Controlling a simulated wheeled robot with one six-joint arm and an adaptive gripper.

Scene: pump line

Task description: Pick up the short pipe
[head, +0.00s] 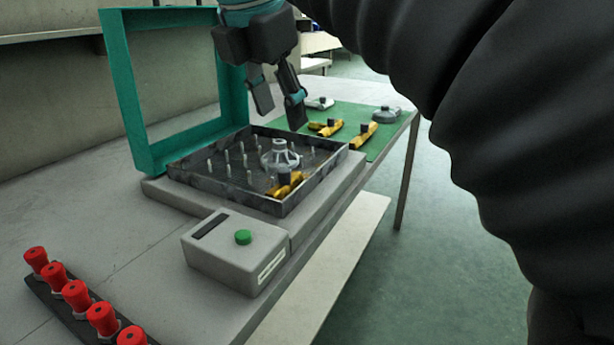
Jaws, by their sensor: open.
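My gripper (279,118) hangs above the far side of the dark pin tray (219,177), its two fingers apart and nothing between them. Two yellow pipe pieces with dark caps lie on the green mat (376,113), to the right of my gripper: one pipe (330,128) nearer to it, another pipe (361,137) further right. I cannot tell for certain which is the short pipe. A third yellow pipe piece (291,187) sits in the near right part of the tray, in front of a pale round fitting (280,158).
A teal frame (137,109) stands upright behind the tray. Two grey round parts lie on the mat, one at left (320,103) and one at right (387,113). A grey box with a green button (243,237) and a rack of red-topped parts (76,296) are nearer.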

